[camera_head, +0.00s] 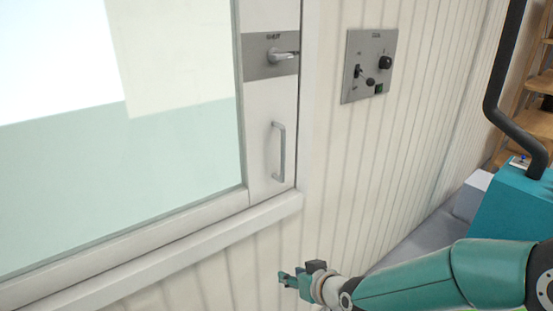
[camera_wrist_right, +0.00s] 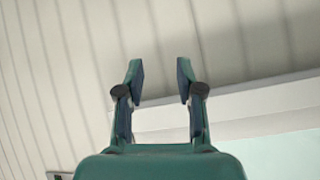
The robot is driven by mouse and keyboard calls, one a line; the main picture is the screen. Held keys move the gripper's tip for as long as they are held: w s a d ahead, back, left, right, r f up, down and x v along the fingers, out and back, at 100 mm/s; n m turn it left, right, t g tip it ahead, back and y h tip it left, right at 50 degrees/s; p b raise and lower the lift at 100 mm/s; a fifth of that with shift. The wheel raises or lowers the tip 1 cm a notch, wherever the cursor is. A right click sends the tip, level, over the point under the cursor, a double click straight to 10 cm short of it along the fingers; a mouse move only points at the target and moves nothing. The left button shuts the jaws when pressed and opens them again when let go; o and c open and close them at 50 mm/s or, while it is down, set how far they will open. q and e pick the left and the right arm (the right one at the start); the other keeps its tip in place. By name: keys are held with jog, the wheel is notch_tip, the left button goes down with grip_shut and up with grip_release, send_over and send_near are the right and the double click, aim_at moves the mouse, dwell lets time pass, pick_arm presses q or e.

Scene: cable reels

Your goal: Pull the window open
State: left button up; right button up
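The window (camera_head: 170,130) fills the left of the head view, with a pale frame and a sill (camera_head: 190,250) below it. A silver vertical pull handle (camera_head: 278,152) is on the right side of its frame. My right gripper (camera_head: 287,279) is below the sill, apart from the handle. In the wrist view my right gripper (camera_wrist_right: 160,82) is open, with nothing between its fingers; wall panelling and the sill (camera_wrist_right: 240,105) are beyond. My left gripper is not in view.
A grey control panel (camera_head: 369,65) with knobs is on the panelled wall right of the window. A teal machine (camera_head: 510,210) with a dark bent pipe (camera_head: 505,90) and wooden shelves (camera_head: 535,115) stand at the right. The wall below the control panel is clear.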

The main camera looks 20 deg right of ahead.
notch_tip(320, 180, up, 14)
jog(key=d+t+b, duration=0.1)
jog(key=d+t, duration=0.1)
jog(key=t, duration=0.2)
jog(key=n+t+b, duration=0.1)
jog(key=t, duration=0.3)
send_near(284, 146)
jog(key=w+p, duration=0.1)
jog(key=w, duration=0.2)
jog(key=w+a+p, duration=0.1)
jog(key=w, duration=0.2)
jog(key=w+p, duration=0.1)
jog(key=w, duration=0.3)
jog(key=shift+w+a+r, duration=0.1)
jog(key=shift+a+r, duration=0.15)
jog(key=shift+a, duration=0.05)
jog(key=shift+c, duration=0.4)
grip_shut()
